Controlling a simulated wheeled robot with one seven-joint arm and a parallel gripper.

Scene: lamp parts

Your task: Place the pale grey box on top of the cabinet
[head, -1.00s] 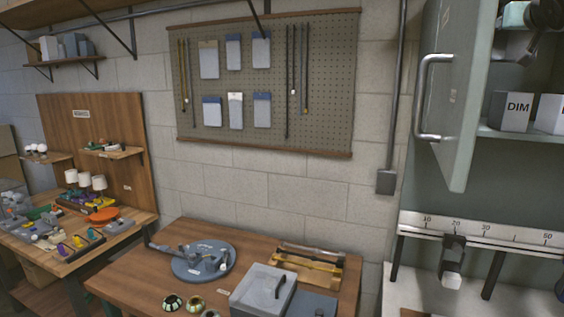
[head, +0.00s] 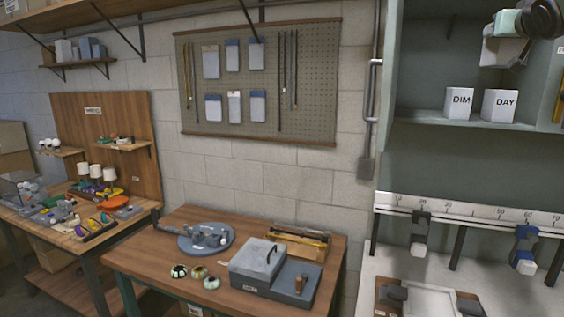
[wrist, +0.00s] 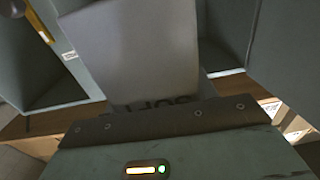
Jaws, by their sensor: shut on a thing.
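The pale grey box (head: 503,50) is in my gripper (head: 512,28) at the upper right of the head view. My gripper is shut on it and partly covers its top. In the wrist view the box (wrist: 150,50) fills the upper middle, with dark lettering, partly hidden, along its lower edge. The grey-green cabinet (head: 440,160) stands at the right, and the box shows in front of its open upper compartment. The cabinet's top is outside the head view.
White boxes marked DIM (head: 459,102) and DAY (head: 500,105) stand on the cabinet shelf. A rail with a scale (head: 480,209) runs below. A wooden bench (head: 190,270) with lamp parts stands left of the cabinet. A pegboard (head: 262,85) hangs on the wall.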

